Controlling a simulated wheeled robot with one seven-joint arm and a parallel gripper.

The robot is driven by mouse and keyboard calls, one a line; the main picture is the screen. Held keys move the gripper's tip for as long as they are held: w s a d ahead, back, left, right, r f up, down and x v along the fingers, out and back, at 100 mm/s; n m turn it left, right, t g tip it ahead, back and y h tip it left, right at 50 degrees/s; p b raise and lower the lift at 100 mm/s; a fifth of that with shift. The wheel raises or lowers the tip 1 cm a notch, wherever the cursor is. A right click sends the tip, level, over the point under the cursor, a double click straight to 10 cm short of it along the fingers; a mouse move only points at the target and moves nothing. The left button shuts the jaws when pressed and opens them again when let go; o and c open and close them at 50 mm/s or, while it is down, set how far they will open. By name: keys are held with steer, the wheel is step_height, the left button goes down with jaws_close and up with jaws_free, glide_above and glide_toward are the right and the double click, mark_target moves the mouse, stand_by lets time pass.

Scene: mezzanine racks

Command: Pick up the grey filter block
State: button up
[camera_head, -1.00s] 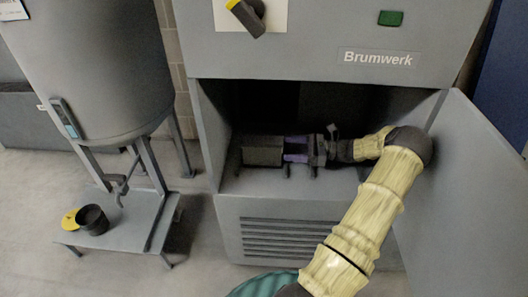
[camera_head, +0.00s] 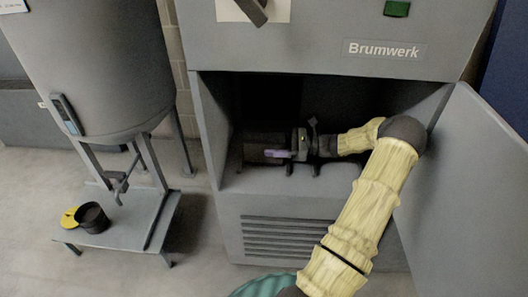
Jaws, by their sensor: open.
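The grey filter block (camera_head: 256,143) appears as a dark, boxy shape in the shadowed left part of the open cabinet bay. Its outline is hard to make out. My gripper (camera_head: 277,153) is inside the bay, reaching in from the right and pointing left. One purple finger shows at the right end of the block, overlapping it in the picture. The other finger is not clearly visible. The gripper is open, and I cannot tell whether it touches the block.
The grey Brumwerk cabinet (camera_head: 290,215) surrounds the bay, with its open door (camera_head: 480,190) on the right close to my arm. On the left, a tank (camera_head: 100,70) stands over a low platform (camera_head: 125,232) with a black cup (camera_head: 93,217) and a yellow lid (camera_head: 69,217).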

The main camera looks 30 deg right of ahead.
steer(key=shift+w+a, duration=0.3)
steer(key=shift+a, duration=0.1)
steer(key=c, duration=1.1)
